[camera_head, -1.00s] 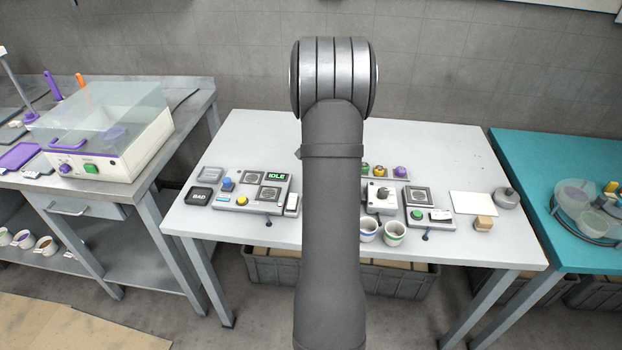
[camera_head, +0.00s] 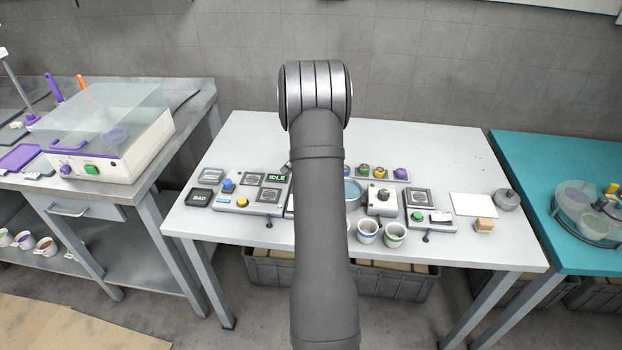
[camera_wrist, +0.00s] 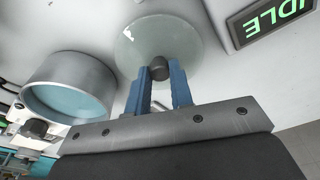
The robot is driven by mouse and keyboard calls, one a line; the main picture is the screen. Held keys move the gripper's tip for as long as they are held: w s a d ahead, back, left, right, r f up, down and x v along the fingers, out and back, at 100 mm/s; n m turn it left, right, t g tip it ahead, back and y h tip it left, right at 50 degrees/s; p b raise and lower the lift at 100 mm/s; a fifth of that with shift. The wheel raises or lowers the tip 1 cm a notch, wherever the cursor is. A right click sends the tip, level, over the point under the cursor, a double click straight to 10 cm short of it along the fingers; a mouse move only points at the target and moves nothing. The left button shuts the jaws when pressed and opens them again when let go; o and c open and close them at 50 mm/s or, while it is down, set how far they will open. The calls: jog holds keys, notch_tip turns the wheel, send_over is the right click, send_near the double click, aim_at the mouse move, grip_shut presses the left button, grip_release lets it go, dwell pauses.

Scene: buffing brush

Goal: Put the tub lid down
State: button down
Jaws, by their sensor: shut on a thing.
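In the wrist view, my gripper (camera_wrist: 160,88) has its two blue fingers shut on the dark knob of the tub lid (camera_wrist: 140,42). The lid is a round, pale, see-through disc. I cannot tell whether it touches the table or hangs above it. The tub (camera_wrist: 72,84), a grey round pot with a blue inside, stands open to the left of the lid in the wrist view. In the head view the tub (camera_head: 353,190) shows partly past the right side of my arm. My arm hides the gripper's fingers and most of the lid there.
A panel with an IDLE display (camera_wrist: 270,18) is close to the lid's right in the wrist view. In the head view, two cups (camera_head: 394,235) stand at the front edge, and a switch box (camera_head: 382,200) is right of the tub. The table's back half is clear.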

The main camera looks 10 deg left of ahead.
jog(key=shift+f, duration=0.15)
jog(key=c, duration=1.3)
grip_release()
jog(key=r, duration=0.4)
jog(key=s+r, duration=0.1)
jog(key=r, duration=0.7)
jog(key=shift+s+a+r, duration=0.15)
jog(key=shift+s+a, duration=0.15)
jog(key=shift+s, duration=0.05)
